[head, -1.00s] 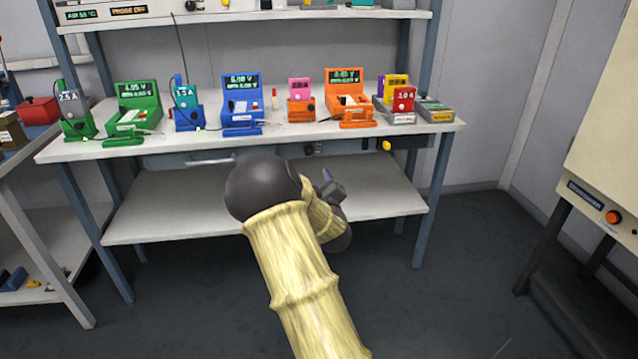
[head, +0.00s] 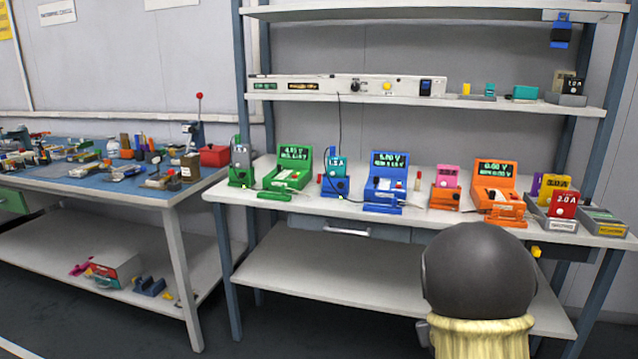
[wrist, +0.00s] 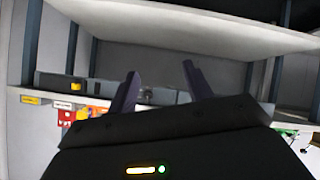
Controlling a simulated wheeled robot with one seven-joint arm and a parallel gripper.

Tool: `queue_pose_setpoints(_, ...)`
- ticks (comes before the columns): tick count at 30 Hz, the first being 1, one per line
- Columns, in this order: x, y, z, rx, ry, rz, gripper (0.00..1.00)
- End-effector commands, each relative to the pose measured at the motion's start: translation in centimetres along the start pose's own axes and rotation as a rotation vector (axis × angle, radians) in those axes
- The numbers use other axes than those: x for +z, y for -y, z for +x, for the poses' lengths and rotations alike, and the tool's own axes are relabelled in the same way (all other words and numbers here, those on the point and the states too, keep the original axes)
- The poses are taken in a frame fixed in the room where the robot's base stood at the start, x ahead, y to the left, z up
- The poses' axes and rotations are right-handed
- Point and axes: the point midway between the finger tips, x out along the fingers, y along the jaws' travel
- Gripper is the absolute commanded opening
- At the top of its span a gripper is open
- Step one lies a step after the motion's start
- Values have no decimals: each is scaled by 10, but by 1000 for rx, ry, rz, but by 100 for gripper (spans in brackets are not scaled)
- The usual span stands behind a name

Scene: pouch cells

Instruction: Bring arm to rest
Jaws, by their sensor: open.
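My gripper (wrist: 160,90) shows in the wrist view with its two dark purple fingers apart and nothing between them. Beyond the fingers are the underside and front edge of the workbench, and the view looks upside down. In the head view my arm is at the lower right, in front of the workbench (head: 330,280). Its dark round joint and pale yellow sleeve show, and the gripper itself is hidden there.
The workbench carries a green tester (head: 290,172), a blue tester (head: 386,185) and an orange tester (head: 495,190). Shelves (head: 470,100) rise above it. A blue-topped table (head: 80,170) with tools stands left. Dark floor lies in front.

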Motion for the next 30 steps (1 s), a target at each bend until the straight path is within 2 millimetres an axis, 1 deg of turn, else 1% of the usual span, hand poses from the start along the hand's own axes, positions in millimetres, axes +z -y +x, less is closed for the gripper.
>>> queue_pose_setpoints(1,7,11,-17,-42,55,33,51)
queue_pose_setpoints(5,34,43,-60,-145,221,93,51)
queue_pose_setpoints(6,42,52,-74,-175,270,102,51)
queue_pose_setpoints(9,61,70,-109,-234,381,116,51)
queue_pose_setpoints(12,78,84,-140,-278,474,115,51)
queue_pose_setpoints(15,93,93,-168,-308,555,108,51)
queue_pose_setpoints(20,116,103,-209,-341,670,85,51)
queue_pose_setpoints(21,114,101,-218,-343,687,84,51)
queue_pose_setpoints(22,107,99,-220,-342,685,85,51)
queue_pose_setpoints(30,74,85,-243,-342,682,85,51)
